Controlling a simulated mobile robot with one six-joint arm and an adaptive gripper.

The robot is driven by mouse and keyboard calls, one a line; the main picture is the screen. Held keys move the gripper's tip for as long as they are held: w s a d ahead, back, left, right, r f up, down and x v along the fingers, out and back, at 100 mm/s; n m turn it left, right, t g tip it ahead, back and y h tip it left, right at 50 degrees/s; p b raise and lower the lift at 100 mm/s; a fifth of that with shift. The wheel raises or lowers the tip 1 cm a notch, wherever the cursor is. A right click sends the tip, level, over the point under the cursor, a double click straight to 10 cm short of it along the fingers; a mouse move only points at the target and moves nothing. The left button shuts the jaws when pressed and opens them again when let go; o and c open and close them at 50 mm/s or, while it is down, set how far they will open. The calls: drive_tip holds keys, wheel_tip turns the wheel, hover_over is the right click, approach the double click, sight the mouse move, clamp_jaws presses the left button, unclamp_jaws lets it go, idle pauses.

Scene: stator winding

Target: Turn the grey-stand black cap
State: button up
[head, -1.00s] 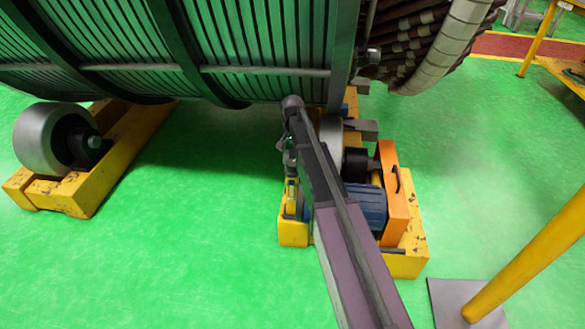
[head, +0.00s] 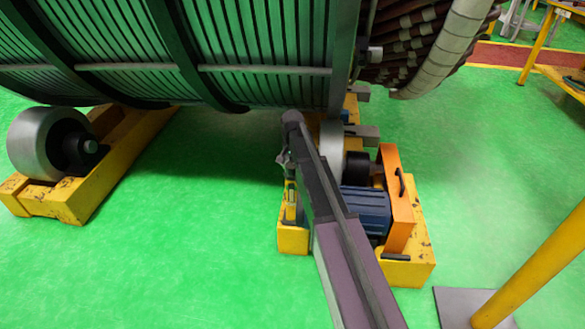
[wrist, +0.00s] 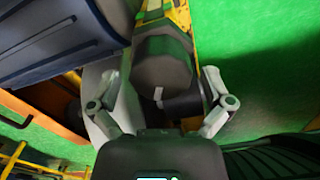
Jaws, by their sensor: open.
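A dark, faceted cap (wrist: 162,72) sits in the middle of the wrist view, with a small pale mark on its lower edge. My gripper (wrist: 160,84) is open, with one finger on either side of this cap. I cannot tell whether either finger touches it. In the head view a black round part (head: 357,166) sits beside a grey roller on the right yellow base. I cannot tell whether this black part is the same cap.
The large green-ribbed stator (head: 262,90) hangs over the bases. A blue motor (head: 366,212) and an orange plate (head: 401,198) stand right of my arm. A left yellow base (head: 75,200) carries a grey roller (head: 35,145). Green floor lies clear between the bases.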

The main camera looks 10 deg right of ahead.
drive_tip(key=c, duration=1)
drive_tip(key=shift+c, duration=0.2)
drive_tip(key=shift+n, duration=0.3)
drive_tip(key=shift+n, duration=0.5)
drive_tip(key=o, duration=1)
drive_tip(key=shift+o, duration=0.2)
